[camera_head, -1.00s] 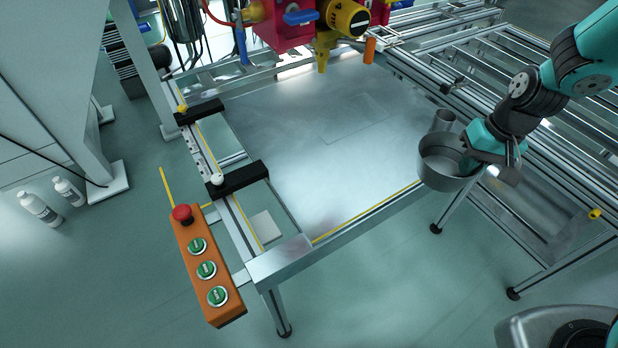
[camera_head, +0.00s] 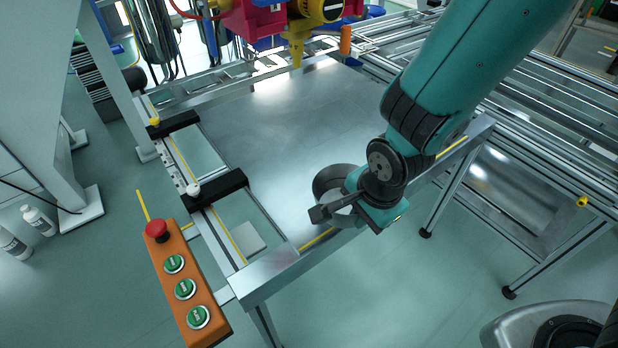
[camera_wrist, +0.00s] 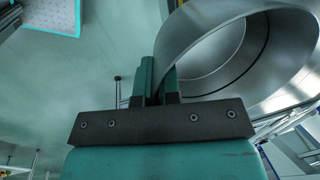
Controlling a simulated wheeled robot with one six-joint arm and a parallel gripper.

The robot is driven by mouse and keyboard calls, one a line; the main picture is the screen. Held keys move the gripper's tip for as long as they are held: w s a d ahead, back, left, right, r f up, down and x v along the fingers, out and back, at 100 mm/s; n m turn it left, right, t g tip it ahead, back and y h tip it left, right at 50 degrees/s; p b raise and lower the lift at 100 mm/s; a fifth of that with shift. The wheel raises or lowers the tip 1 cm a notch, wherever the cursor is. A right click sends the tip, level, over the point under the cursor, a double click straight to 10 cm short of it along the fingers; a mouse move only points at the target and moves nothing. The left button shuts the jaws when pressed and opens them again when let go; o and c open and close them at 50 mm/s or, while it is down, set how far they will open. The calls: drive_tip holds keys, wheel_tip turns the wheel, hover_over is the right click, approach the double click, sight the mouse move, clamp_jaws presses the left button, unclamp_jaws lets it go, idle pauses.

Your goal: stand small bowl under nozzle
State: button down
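The small bowl (camera_head: 330,178) is a round grey metal bowl. In the head view it is over the front edge of the metal panel (camera_head: 265,130), and its height above it is hard to tell. My gripper (camera_head: 340,203) is at the bowl's near side, partly hiding it. In the wrist view the fingers (camera_wrist: 157,82) are closed on the wall of the bowl (camera_wrist: 225,50). The yellow nozzle (camera_head: 297,52) points down over the panel's far end, beneath the red and yellow machine head (camera_head: 318,8). The panel under the nozzle is bare.
An orange button box (camera_head: 183,283) with a red stop knob stands at the front left. Black clamps (camera_head: 217,189) line the panel's left side. An orange post (camera_head: 345,40) stands right of the nozzle. Aluminium rails (camera_head: 540,130) lie to the right. The middle of the panel is clear.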

hover_over(311, 188)
drive_tip(key=shift+s+d+p, duration=0.2)
drive_tip(key=shift+s+p, duration=0.1)
drive_tip(key=shift+f, duration=1.75)
drive_tip(key=shift+f, duration=0.1)
drive_tip(key=c, duration=1.3)
unclamp_jaws()
drive_tip(key=shift+c, duration=0.2)
wheel_tip(311, 188, up, 11)
drive_tip(key=s+d, duration=0.1)
drive_tip(key=s, duration=0.1)
drive_tip(key=s+d+r+n+g+y, duration=0.1)
drive_tip(key=s+d+r+n, duration=0.4)
drive_tip(key=s+r+n, duration=0.2)
drive_tip(key=s+d+r+n+y, duration=0.2)
drive_tip(key=s+d+r+n, duration=0.4)
drive_tip(key=s+n, duration=0.5)
drive_tip(key=s+r, duration=0.2)
drive_tip(key=s, duration=0.1)
drive_tip(key=shift+s+r+n+g+p, duration=0.25)
drive_tip(key=shift+s+n+g+p, duration=0.05)
drive_tip(key=shift+g+p, duration=0.1)
